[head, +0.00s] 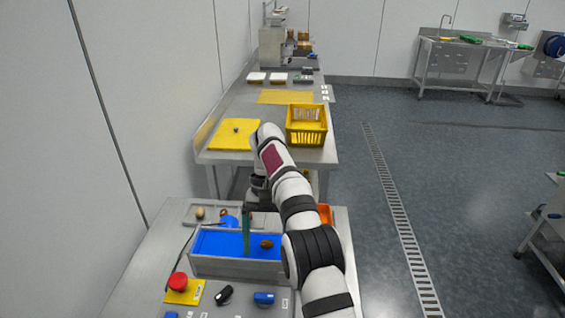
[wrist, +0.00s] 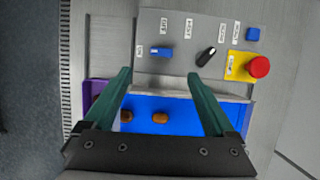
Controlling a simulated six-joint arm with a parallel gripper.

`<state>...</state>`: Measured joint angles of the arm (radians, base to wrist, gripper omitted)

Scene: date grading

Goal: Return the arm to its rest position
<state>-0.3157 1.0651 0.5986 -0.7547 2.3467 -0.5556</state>
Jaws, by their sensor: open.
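My gripper (wrist: 160,76) is open and empty, its two green fingers spread wide in the wrist view. In the head view a green finger (head: 246,236) points down over the blue surface (head: 215,241) of a grey-walled trough, and the rest of the gripper is largely hidden behind my arm. One brown date (head: 267,244) lies on the blue surface beside the finger. The wrist view shows two brown dates (wrist: 160,117) there, between and below the fingers, with nothing held. My arm reaches forward from the lower right and bends down at the far end.
A control panel with a red button (head: 178,281), a black knob (head: 223,295) and a blue switch (head: 264,298) lies in front of the trough. An orange bin (head: 325,214) stands right of it, partly hidden. A yellow crate (head: 306,125) and yellow board (head: 234,135) are on the farther table.

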